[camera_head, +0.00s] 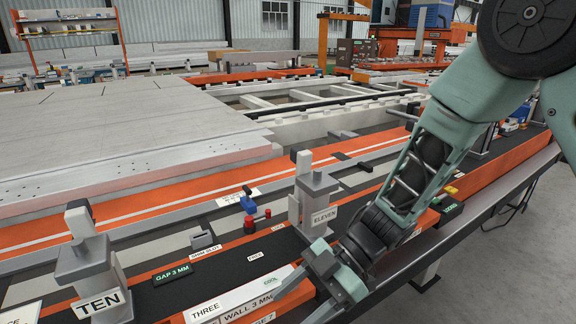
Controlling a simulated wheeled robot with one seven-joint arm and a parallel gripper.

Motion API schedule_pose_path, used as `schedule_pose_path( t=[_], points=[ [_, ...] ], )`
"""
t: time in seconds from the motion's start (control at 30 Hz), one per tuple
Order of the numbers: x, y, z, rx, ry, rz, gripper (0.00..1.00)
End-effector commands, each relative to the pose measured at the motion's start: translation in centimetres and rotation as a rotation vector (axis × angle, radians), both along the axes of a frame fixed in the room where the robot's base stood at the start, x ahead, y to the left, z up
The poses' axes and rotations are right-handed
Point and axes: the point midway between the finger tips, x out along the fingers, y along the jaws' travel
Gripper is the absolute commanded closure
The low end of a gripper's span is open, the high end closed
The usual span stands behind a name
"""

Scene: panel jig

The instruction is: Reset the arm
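My arm, pale green with black joints, reaches in from the upper right. My gripper (290,305) is at the bottom centre, low over the front of the jig. Its two fingers point to the lower left and stand apart, with nothing seen held between them. The near fingertip lies close to the bottom edge of the picture. Just left of the fingers is a white block labelled THREE, WALL 3 MM (232,304). I cannot tell whether the fingers touch it.
Grey clamp posts labelled TEN (85,262) and ELEVEN (315,197) rise near the gripper. A small blue and red piece (248,203) stands between them. Bare grey floor (500,265) is at right.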

Motion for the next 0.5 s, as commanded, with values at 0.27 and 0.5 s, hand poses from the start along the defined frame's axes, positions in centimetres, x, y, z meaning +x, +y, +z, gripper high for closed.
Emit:
schedule_pose_path(
  t=[0.27,0.5],
  points=[
    [2.3,1.2,1.3,-0.036,-0.094,-0.154,0.42],
    [5.3,1.6,3.4,-0.117,-0.197,-0.384,0.42]
  ],
)
